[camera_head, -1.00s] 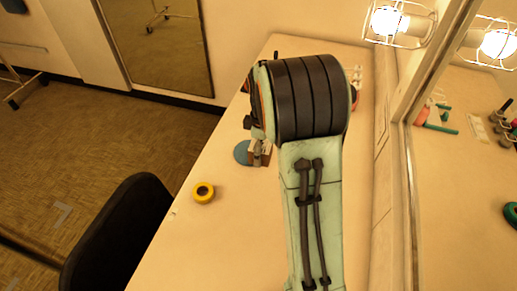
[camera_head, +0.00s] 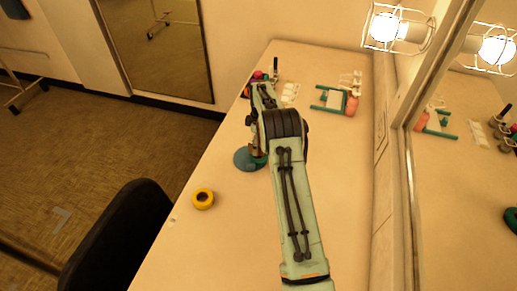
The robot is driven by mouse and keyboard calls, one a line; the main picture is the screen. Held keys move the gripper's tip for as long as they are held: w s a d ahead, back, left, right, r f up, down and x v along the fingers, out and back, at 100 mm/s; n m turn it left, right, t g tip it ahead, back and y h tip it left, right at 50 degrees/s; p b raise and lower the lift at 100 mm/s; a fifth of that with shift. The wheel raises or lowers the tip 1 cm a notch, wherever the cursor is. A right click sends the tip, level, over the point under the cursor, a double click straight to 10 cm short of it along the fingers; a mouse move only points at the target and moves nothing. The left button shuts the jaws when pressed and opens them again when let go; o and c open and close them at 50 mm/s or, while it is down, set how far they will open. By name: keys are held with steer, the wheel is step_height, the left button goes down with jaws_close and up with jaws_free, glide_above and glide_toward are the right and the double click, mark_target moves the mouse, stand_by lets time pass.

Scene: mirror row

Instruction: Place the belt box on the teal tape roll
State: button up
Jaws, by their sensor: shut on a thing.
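My gripper (camera_head: 254,141) points down beside my forearm and is mostly hidden behind it. It is shut on the belt box (camera_head: 255,150), of which only a small brown piece shows. The teal tape roll (camera_head: 262,161) shows as a green edge just under the box, partly covered by my arm. I cannot tell whether the box touches the roll.
A yellow tape roll (camera_head: 203,199) lies near the table's left edge. A mirror (camera_head: 470,200) bounds the right. The front left of the table is clear.

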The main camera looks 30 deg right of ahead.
steer(key=shift+f, duration=1.2)
steer(key=shift+f, duration=0.2)
steer(key=o, duration=1.2)
steer(key=shift+r, duration=0.1)
